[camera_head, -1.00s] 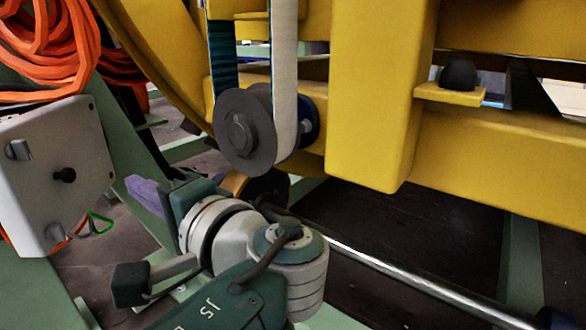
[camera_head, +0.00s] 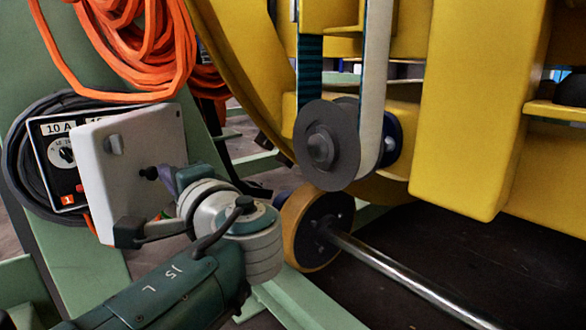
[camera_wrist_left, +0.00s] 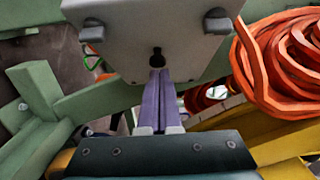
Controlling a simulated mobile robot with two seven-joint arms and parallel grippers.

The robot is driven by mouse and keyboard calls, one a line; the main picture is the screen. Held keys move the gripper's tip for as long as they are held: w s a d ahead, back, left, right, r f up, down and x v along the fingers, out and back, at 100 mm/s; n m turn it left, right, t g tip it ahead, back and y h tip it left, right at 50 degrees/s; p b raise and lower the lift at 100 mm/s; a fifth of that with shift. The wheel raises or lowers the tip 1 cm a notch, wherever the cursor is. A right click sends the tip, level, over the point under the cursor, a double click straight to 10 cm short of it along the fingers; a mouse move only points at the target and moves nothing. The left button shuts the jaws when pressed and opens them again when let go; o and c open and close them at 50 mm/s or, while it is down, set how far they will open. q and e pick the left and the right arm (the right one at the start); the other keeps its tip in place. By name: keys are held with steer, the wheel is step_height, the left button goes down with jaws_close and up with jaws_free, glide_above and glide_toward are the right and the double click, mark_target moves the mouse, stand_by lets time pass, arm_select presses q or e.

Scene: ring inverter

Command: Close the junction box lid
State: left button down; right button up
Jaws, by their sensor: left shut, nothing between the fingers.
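The junction box lid (camera_head: 130,165) is a pale grey plate with two grey latches and a black knob (camera_head: 149,173). It stands open, at an angle in front of the box's black panel (camera_head: 58,160), which shows a dial and a "10 A" label. My left gripper (camera_head: 163,180) has purple fingers, shut and empty, at the lid's face by the knob. In the left wrist view the shut fingers (camera_wrist_left: 158,75) point at the lid (camera_wrist_left: 150,25), with tips just below the knob (camera_wrist_left: 157,53). I cannot tell whether they touch. My right gripper is not in view.
An orange cable coil (camera_head: 140,45) hangs above the lid. A black cable loop (camera_head: 30,185) surrounds the panel. Green frame beams (camera_head: 90,275) stand around and below. A yellow structure with a grey pulley (camera_head: 325,145) and a metal shaft (camera_head: 400,280) fill the right.

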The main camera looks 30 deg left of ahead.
mark_target(133, 176)
arm_select(q)
steer(key=shift+s+a+r+m+t+h+p, duration=0.2)
steer(key=shift+s+a+m+t+p, duration=0.25)
steer(key=shift+p, duration=0.5)
steer(key=shift+s+a+r+m+t+h+p, duration=0.1)
steer(key=shift+s+a+m+t+h+p, duration=0.3)
steer(key=shift+p, duration=0.55)
steer(key=shift+s+a+f, duration=0.15)
steer(key=shift+s+a, duration=0.3)
steer(key=shift+a, duration=0.05)
steer(key=shift+s+a+f, duration=0.15)
steer(key=shift+s+a, duration=0.25)
steer(key=shift+a, duration=0.1)
steer(key=shift+w+d, duration=0.1)
